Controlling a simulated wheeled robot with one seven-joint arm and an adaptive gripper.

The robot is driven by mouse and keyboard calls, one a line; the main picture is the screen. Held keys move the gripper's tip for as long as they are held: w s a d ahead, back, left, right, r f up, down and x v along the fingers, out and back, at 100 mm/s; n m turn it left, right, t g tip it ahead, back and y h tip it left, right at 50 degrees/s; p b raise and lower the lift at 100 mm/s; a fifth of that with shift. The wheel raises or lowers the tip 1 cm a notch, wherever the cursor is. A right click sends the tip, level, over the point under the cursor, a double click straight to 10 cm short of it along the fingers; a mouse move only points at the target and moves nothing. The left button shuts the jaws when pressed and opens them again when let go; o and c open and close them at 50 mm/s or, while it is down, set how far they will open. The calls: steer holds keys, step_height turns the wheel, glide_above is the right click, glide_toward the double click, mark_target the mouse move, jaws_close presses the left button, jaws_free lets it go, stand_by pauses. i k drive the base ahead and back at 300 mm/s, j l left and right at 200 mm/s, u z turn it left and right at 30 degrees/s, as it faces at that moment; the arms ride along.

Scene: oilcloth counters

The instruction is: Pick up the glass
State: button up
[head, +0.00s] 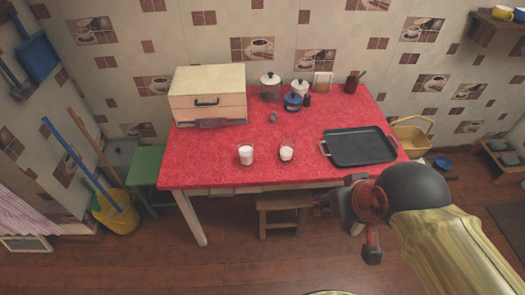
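Two small clear glasses with white contents stand upright on the red oilcloth table (215,165). The left glass (246,155) is near the front edge. The right glass (287,151) is close beside it, apart from it. Only the head view is given, and I cannot tell which of them the task means. My gripper (345,228) is in front of the table, to the lower right of both glasses and away from them.
A black tray (360,147) lies right of the glasses. A wooden bread box (208,95) stands at the back left. A blue pot (293,102) and several jars stand at the back. A wooden stool (284,203) is under the front edge. The cloth around the glasses is clear.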

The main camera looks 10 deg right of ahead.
mark_target(246, 159)
steer(key=i+j, duration=0.1)
steer(key=j, duration=0.45)
steer(key=j+z, duration=0.1)
steer(key=j, duration=0.5)
steer(key=i+j, duration=0.15)
steer(key=j, duration=0.45)
steer(key=i+j, duration=0.15)
steer(key=j, duration=0.2)
steer(key=i+j+z, duration=0.1)
steer(key=j, duration=0.25)
steer(key=i+j, duration=0.2)
steer(key=j, duration=0.15)
steer(key=i, duration=0.15)
